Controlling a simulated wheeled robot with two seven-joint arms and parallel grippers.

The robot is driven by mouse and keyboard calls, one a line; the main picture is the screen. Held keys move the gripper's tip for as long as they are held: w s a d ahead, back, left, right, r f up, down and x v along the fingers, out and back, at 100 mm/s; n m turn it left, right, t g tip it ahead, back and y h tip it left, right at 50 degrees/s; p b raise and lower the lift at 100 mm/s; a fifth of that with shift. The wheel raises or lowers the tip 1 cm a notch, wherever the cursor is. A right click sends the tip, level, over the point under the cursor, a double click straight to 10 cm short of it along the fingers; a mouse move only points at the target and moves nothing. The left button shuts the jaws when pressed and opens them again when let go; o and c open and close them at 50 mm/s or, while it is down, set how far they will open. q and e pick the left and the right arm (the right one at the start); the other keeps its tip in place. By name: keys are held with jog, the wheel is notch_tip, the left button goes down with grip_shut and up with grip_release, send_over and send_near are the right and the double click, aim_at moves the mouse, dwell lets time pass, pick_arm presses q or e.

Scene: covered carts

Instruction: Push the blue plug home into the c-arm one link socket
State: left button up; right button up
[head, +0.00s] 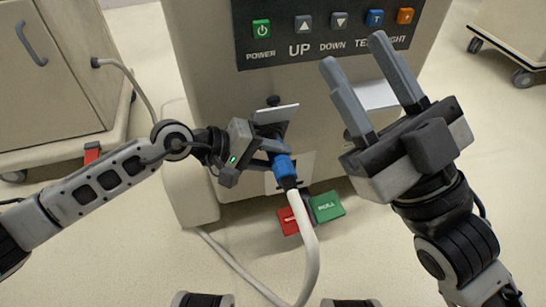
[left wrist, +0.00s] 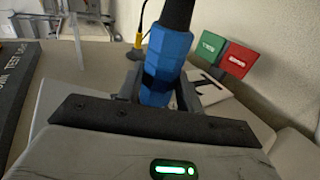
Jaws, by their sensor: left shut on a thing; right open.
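The blue plug (head: 283,166) is on the end of a thick white cable, in front of the cart's front panel. My left gripper (head: 272,148) is shut on the blue plug, which also shows in the left wrist view (left wrist: 165,62) between the fingers. A raised grey flap (head: 276,114) sits just above the plug. The socket itself is hidden behind the gripper and plug, so I cannot tell how deep the plug sits. My right gripper (head: 365,85) is open and empty, in front of the panel at the right.
The cart's button panel (head: 330,62) is above. A red pedal (head: 290,221) and a green pedal (head: 327,207) are low at the front. Another cart (head: 50,75) stands at left, and one at upper right (head: 512,35). Floor at right is clear.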

pick_arm(q)
jog(key=shift+w+r, duration=0.1)
jog(key=shift+w, duration=0.15)
jog(key=o, duration=1.2)
jog(key=shift+a, duration=0.1)
jog(key=shift+a+r, duration=0.15)
jog(key=shift+a, duration=0.15)
jog(key=p+v, duration=0.3)
jog(key=v, duration=1.2)
jog(key=shift+s, duration=0.2)
pick_arm(e)
jog(key=f+m+h, duration=0.1)
jog(key=m+h, duration=0.1)
jog(key=w+f+m+h, duration=0.1)
jog(key=f+m, duration=0.1)
jog(key=f+m+h, duration=0.2)
jog(key=m, duration=0.1)
jog(key=shift+w+d+f+g+h, duration=0.1)
jog(key=shift+w+g+h, duration=0.2)
jog(key=shift+w, duration=0.1)
